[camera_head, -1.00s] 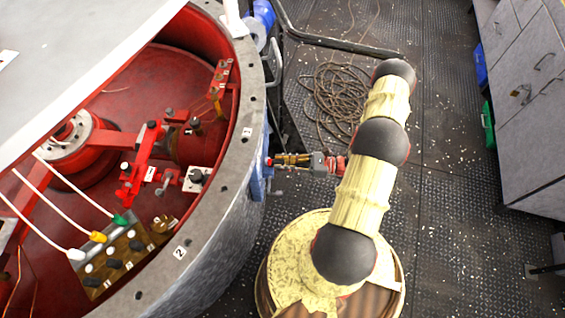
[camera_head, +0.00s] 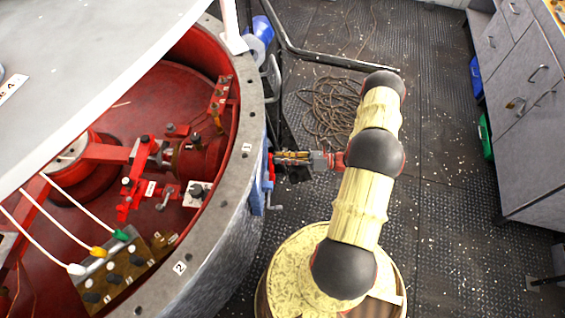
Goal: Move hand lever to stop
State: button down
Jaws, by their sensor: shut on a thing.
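My gripper (camera_head: 277,159) reaches left from my padded arm to the outer wall of the round tank. Its jaws are shut on the hand lever (camera_head: 271,172), a small red part at the blue bracket (camera_head: 256,200) on the tank's side. The jaws cover much of the lever, so its full shape and exact angle are hidden. A thin grey handle (camera_head: 275,206) sticks out below it. No stop mark can be made out from this view.
The open tank's grey rim (camera_head: 228,180) stands left of my gripper, with red machinery inside. Coiled rope (camera_head: 332,108) lies on the riveted deck behind the arm. Grey cabinets (camera_head: 525,100) stand at the right. The deck between is largely clear.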

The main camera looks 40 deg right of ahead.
jog(key=shift+w+d, duration=0.15)
jog(key=shift+d, duration=0.05)
jog(key=c, duration=1.9)
grip_release()
jog(key=shift+o, duration=1.3)
jog(key=shift+a, duration=0.1)
jog(key=v, duration=1.2)
